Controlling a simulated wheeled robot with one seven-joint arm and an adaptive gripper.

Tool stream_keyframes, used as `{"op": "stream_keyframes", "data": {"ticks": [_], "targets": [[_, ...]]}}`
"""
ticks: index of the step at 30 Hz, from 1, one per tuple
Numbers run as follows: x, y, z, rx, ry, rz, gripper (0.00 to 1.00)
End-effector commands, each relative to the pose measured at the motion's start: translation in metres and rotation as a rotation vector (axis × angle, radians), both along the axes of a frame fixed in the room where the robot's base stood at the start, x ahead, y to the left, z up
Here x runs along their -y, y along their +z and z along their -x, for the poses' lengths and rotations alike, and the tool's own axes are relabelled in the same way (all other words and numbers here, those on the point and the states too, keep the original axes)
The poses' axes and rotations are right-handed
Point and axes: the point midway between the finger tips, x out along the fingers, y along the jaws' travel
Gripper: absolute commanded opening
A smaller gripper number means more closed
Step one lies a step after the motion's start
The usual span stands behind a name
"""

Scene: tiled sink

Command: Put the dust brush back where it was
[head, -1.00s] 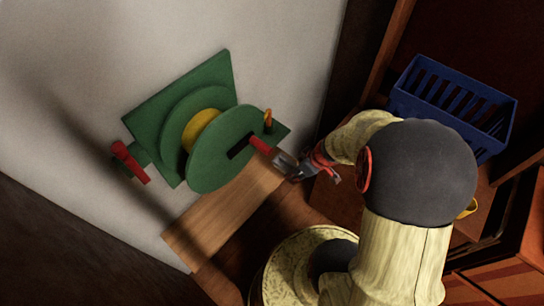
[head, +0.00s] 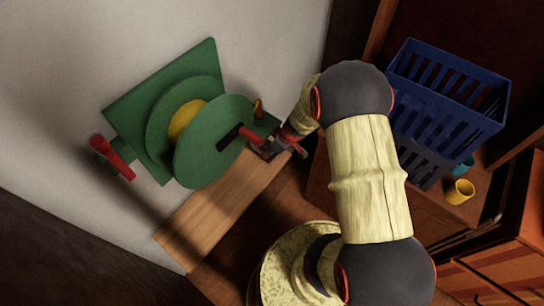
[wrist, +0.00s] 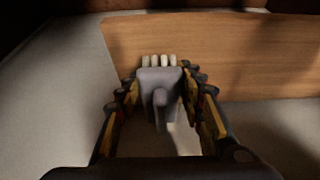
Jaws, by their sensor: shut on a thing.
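In the wrist view, the dust brush (wrist: 158,82), with a grey body and pale bristles, sits between the two fingers of my gripper (wrist: 157,80). The gripper is shut on it. Its bristles point away from the gripper, toward a wooden board (wrist: 215,50). I cannot tell whether the bristles touch the board. In the head view my gripper (head: 270,148) is at the upper right end of that board, just right of the green reel. The brush cannot be made out clearly there.
The green reel (head: 213,155) with a yellow core stands against the pale wall, close left of my gripper. A red handle (head: 113,158) sticks out at its left. A blue basket (head: 452,88), a grey basket (head: 425,160) and a yellow cup (head: 460,191) are at the right.

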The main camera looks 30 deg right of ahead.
Motion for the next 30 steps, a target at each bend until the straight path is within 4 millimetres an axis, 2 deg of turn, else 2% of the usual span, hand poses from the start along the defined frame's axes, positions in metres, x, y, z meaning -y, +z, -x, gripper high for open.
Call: {"op": "stream_keyframes", "data": {"ticks": [8,21,22,30], "targets": [[0.0,-0.035,-0.003,-0.001,-0.001,0.0,0.06],[0.0,-0.038,-0.004,0.0,0.0,0.001,0.06],[0.0,-0.038,-0.003,0.0,0.0,0.001,0.39],[0.0,-0.037,-0.003,0.0,0.0,0.001,0.55]]}}
